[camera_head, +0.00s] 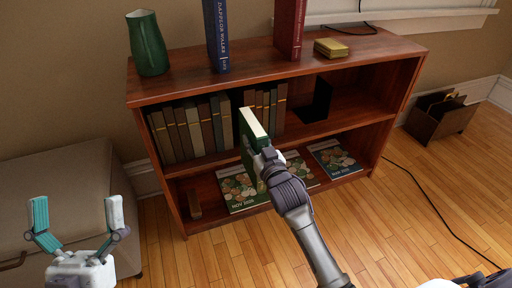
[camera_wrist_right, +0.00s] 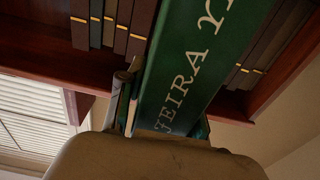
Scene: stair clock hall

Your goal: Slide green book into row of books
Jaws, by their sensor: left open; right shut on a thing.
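The green book (camera_head: 251,139) stands upright in front of the middle shelf in the head view, its pale page edge facing up. In the right wrist view the green book (camera_wrist_right: 192,65) fills the middle, with light lettering on its cover. My right gripper (camera_head: 266,160) is shut on it; the fingers (camera_wrist_right: 165,120) are partly hidden. The row of books (camera_head: 195,128) stands on the middle shelf, brown and grey spines with a dark gap near the green book. It also shows in the right wrist view (camera_wrist_right: 107,22). My left gripper (camera_head: 77,214) is open and empty at lower left.
The wooden bookcase (camera_head: 180,88) carries a green vase (camera_head: 147,43), a blue book (camera_head: 216,35), a red book (camera_head: 290,28) and a small yellowish stack (camera_head: 330,47) on top. A black bookend (camera_head: 319,100) stands right of the row. Magazines (camera_head: 240,189) lie on the bottom shelf.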

